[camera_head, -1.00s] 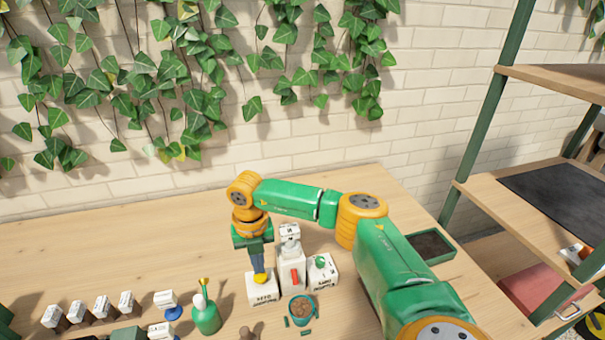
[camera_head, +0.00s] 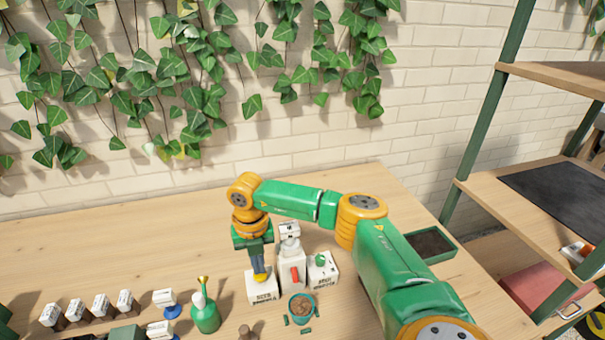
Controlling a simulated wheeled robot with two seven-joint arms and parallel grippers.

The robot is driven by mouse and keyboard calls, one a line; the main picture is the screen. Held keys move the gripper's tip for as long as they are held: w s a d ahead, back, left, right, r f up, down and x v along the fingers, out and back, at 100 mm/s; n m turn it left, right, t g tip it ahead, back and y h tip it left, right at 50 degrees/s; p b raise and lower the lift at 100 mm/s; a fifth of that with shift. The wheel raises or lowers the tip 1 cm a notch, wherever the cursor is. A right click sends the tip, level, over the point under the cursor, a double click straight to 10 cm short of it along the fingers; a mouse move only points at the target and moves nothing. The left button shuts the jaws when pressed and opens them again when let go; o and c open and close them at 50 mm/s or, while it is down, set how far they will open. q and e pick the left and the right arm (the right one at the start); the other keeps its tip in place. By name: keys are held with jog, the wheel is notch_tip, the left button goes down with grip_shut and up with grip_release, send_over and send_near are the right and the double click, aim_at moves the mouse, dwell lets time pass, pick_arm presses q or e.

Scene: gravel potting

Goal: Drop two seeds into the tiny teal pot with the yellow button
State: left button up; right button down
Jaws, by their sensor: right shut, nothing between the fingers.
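The teal pot (camera_head: 290,310) stands on the table, filled with brown material. Behind it on the left is a white box with dark lettering (camera_head: 262,291), and a yellow part (camera_head: 261,276), seemingly its button, shows at its top. My right gripper (camera_head: 259,269) points down at this yellow part, shut and empty. The fingertips overlap the yellow part in the picture; I cannot tell whether they press it. No seeds can be made out in the pot. My left gripper is out of view.
A white dispenser with a red part (camera_head: 294,275) and a white box with a green button (camera_head: 321,268) stand close to the right of my gripper. Small green pieces lie around the pot.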

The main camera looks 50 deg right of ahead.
jog(key=shift+f+b, duration=0.55)
jog(key=shift+f, duration=0.3)
notch_tip(320, 180, up, 3)
jog(key=p, duration=0.2)
jog(key=shift+p, duration=0.3)
jog(key=shift+f, duration=0.1)
jog(key=shift+f, duration=0.2)
